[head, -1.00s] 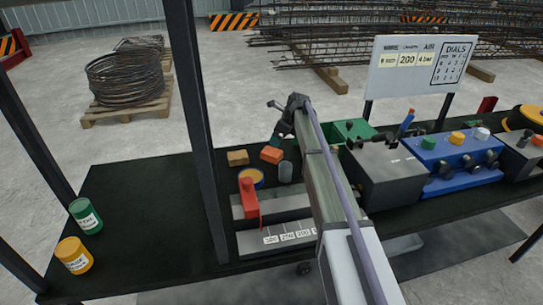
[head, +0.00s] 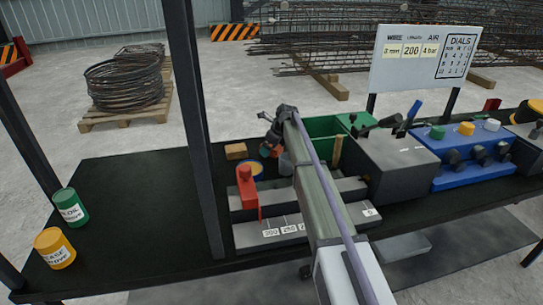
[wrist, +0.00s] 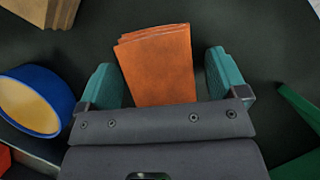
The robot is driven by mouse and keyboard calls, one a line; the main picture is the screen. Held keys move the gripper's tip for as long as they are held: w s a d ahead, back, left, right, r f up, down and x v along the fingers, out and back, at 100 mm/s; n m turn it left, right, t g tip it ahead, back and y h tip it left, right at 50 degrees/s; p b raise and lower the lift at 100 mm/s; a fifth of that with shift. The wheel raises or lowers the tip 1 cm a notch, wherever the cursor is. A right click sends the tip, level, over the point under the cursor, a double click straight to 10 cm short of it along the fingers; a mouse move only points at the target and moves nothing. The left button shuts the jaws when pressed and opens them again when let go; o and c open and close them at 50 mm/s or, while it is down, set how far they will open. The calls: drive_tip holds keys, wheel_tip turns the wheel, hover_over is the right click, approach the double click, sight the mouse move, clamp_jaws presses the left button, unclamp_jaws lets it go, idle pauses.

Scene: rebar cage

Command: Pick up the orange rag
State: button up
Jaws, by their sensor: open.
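The orange rag (wrist: 160,68) lies folded on the dark bench top in the wrist view, its near end between the two teal fingers of my gripper (wrist: 163,80). The fingers are open, with a gap visible on each side of the rag. In the head view my gripper (head: 270,143) is low over the bench behind the grey block. Only a small part of the orange rag (head: 276,153) shows there, mostly hidden by the gripper and arm.
A blue-rimmed round tin (wrist: 38,100) stands left of my gripper. A tan block (wrist: 42,8) lies beyond it, also visible in the head view (head: 236,151). A green bin (head: 318,127) is close on the right. A red upright part (head: 246,190) stands nearer the front.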

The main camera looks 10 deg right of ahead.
drive_tip(key=c, duration=1.1)
